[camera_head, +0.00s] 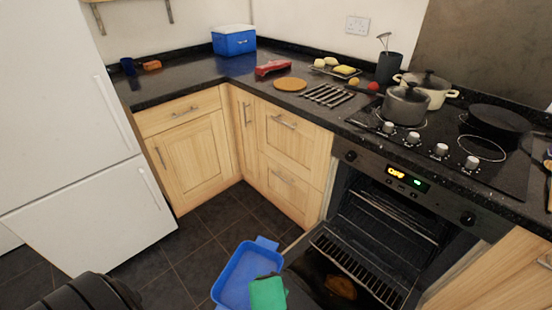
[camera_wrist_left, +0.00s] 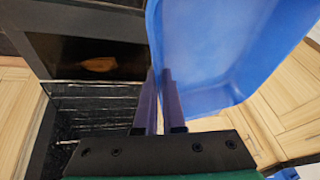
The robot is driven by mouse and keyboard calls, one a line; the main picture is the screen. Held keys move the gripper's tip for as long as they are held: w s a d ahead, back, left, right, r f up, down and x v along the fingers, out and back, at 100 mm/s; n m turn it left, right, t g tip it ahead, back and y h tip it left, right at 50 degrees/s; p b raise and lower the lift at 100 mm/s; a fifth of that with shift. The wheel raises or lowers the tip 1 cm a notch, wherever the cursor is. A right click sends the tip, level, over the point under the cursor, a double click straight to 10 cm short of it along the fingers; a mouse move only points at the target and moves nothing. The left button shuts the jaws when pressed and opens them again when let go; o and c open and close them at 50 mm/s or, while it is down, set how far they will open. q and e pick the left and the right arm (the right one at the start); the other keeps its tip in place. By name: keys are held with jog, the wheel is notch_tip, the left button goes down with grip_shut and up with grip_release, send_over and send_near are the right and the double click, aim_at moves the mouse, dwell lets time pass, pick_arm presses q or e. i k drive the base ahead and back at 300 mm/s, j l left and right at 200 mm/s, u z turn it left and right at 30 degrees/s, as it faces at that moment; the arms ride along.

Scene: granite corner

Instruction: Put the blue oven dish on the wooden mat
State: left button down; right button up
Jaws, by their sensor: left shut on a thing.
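The blue oven dish (camera_head: 236,277) is a rectangular tray with tab handles, held in the air in front of the open oven, low in the head view. My left gripper (camera_head: 267,290), with a green body, is at its right side. In the left wrist view, the gripper's fingers (camera_wrist_left: 160,102) are shut on the wall of the dish (camera_wrist_left: 215,55). The dish looks empty. The wooden mat (camera_head: 290,84), round and tan, lies flat on the dark counter near the corner, with nothing on it. My right gripper is not in view.
The oven door (camera_head: 325,285) is open; a brown item (camera_head: 340,286) shows there. A slatted rack (camera_head: 328,95) lies right of the mat, a red object (camera_head: 273,68) behind it. A blue cooler box (camera_head: 234,40) stands in the corner. Pots (camera_head: 405,104) stand on the hob.

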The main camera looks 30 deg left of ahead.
aim_at(285, 82)
jog(key=j+z, duration=0.35)
jog(key=j, duration=1.95)
